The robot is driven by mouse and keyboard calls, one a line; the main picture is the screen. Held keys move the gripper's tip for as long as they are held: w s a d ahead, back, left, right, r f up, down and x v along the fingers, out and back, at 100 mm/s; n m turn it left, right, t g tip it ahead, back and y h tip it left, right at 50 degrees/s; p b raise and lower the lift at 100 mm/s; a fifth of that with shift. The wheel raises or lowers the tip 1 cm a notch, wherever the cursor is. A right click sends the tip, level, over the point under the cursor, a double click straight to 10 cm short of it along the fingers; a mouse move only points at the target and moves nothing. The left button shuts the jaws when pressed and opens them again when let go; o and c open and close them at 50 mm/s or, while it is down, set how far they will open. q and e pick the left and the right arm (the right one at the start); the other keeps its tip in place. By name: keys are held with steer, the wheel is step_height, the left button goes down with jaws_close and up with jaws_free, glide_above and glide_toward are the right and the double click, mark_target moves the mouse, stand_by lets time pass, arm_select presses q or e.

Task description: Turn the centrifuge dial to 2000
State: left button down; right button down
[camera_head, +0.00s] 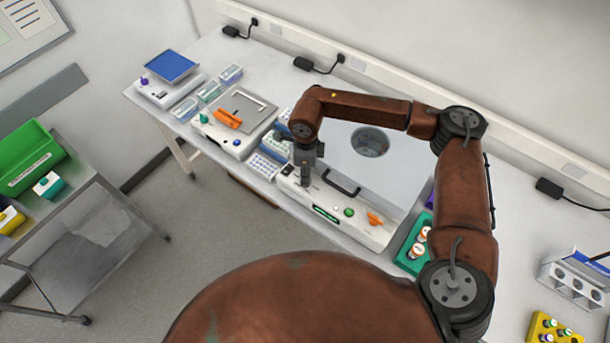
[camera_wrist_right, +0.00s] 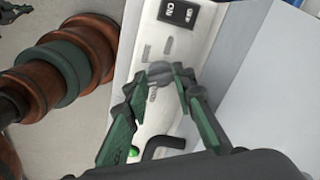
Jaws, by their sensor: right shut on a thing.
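The white centrifuge (camera_head: 378,237) stands on the bench in the head view, its lid shut, with a round window and a dark handle. My right gripper (camera_head: 305,183) reaches down to the left end of its front panel. In the right wrist view, the fingertips of my right gripper (camera_wrist_right: 161,74) are shut on the small grey dial (camera_wrist_right: 160,71), one on each side. Marks surround the dial, but their numbers are too small to read. In the head view my right gripper hides the dial. My left gripper is not in view.
The panel also has a green display (camera_head: 326,215), a green button (camera_head: 349,212) and an orange part (camera_head: 375,218). A power switch (camera_wrist_right: 179,12) is near the dial. A green rack (camera_head: 405,262) of vials stands right of the centrifuge, a blue-white tube rack (camera_head: 264,166) left.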

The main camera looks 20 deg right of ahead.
steer(key=shift+s+d+f, duration=0.2)
steer(key=shift+d+f, duration=0.05)
steer(key=c, duration=1.8)
jaws_free()
steer(key=shift+d, duration=0.1)
steer(key=shift+o, duration=0.9)
steer(key=shift+r, duration=0.1)
steer(key=shift+w+a, duration=0.1)
steer(key=shift+a, duration=0.1)
steer(key=shift+r, duration=0.15)
